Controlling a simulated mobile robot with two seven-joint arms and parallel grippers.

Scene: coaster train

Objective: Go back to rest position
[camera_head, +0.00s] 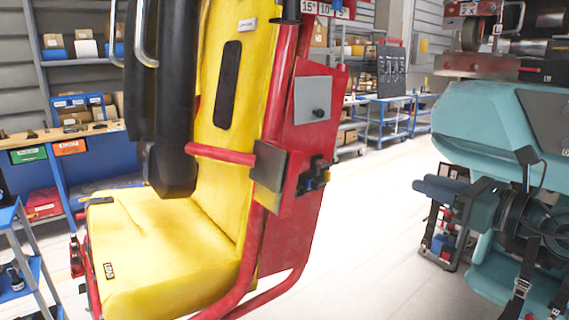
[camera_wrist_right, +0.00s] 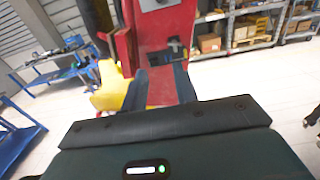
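My right gripper (camera_head: 428,188) is at the right of the head view, its dark blue fingers pointing left toward the coaster seat. Clear floor shows between it and the seat. In the right wrist view, the two fingers of this gripper (camera_wrist_right: 161,90) stand apart with nothing between them. The yellow coaster seat (camera_head: 150,250) has a black restraint (camera_head: 170,100) and a red side panel (camera_head: 305,115) with a grey plate and a dark latch-like part. The red panel (camera_wrist_right: 157,40) also shows beyond the fingers in the wrist view. My left gripper is in neither view.
A blue workbench with bins (camera_head: 130,180) stands behind the seat at left. A blue trolley (camera_head: 25,270) is at the near left. Blue carts (camera_head: 388,115) and shelves (camera_wrist_right: 255,25) stand at the back. Pale floor (camera_head: 370,230) between seat and arm is open.

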